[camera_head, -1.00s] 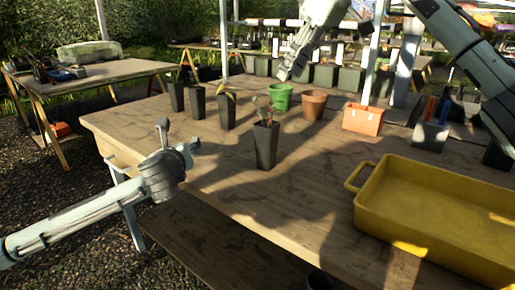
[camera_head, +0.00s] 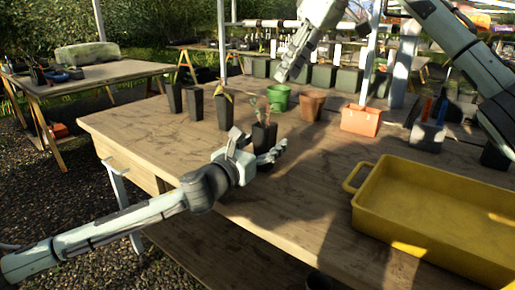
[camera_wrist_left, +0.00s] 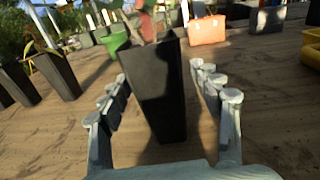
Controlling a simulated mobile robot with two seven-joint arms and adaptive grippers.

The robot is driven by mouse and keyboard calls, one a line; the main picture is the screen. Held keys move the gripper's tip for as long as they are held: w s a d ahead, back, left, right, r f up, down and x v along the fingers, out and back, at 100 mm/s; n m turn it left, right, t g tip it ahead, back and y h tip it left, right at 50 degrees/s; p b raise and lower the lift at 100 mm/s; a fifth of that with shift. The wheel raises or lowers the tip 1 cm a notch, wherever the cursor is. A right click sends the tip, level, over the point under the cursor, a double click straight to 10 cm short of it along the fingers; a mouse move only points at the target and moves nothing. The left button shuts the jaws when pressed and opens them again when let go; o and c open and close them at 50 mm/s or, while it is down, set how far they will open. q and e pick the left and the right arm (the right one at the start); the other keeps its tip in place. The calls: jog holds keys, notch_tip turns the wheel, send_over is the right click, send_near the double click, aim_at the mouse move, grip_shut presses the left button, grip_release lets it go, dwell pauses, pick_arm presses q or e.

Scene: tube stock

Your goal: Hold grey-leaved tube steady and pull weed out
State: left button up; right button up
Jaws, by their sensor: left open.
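The tall black tube with grey-green leaves (camera_head: 262,136) stands upright on the wooden table, its lower part hidden behind my left gripper (camera_head: 258,147). In the left wrist view the tube (camera_wrist_left: 162,85) stands between the two fingers of my open left gripper (camera_wrist_left: 160,74). A gap shows on the right side; on the left I cannot tell whether finger and tube touch. Stems rise from the tube's top, but the weed cannot be told apart from the plant. My right gripper (camera_head: 290,66) hangs above and beyond the tube, pointing down; its finger opening is unclear.
Other black tubes (camera_head: 223,108) stand at left on the table (camera_head: 310,170). A green pot (camera_head: 279,97), a brown pot (camera_head: 312,104) and an orange pot (camera_head: 361,120) stand behind. A yellow tray (camera_head: 430,183) fills the right front. Bare table lies between tube and tray.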

aim_at(268, 124)
pick_arm(q)
jog(key=shift+x, duration=1.85)
jog(key=c, duration=1.4)
jog(key=shift+c, duration=0.2)
pick_arm(e)
jog(key=shift+c, duration=0.7)
pick_arm(q)
grip_shut()
pick_arm(e)
jog(key=shift+n+g+h, duration=0.3)
jog(key=shift+n+g, duration=0.2)
jog(key=shift+n, duration=0.1)
jog(key=x, duration=0.7)
jog(key=w+x, duration=0.1)
jog(key=x, duration=0.3)
jog(key=shift+w+a, duration=0.1)
jog(key=shift+a, duration=0.4)
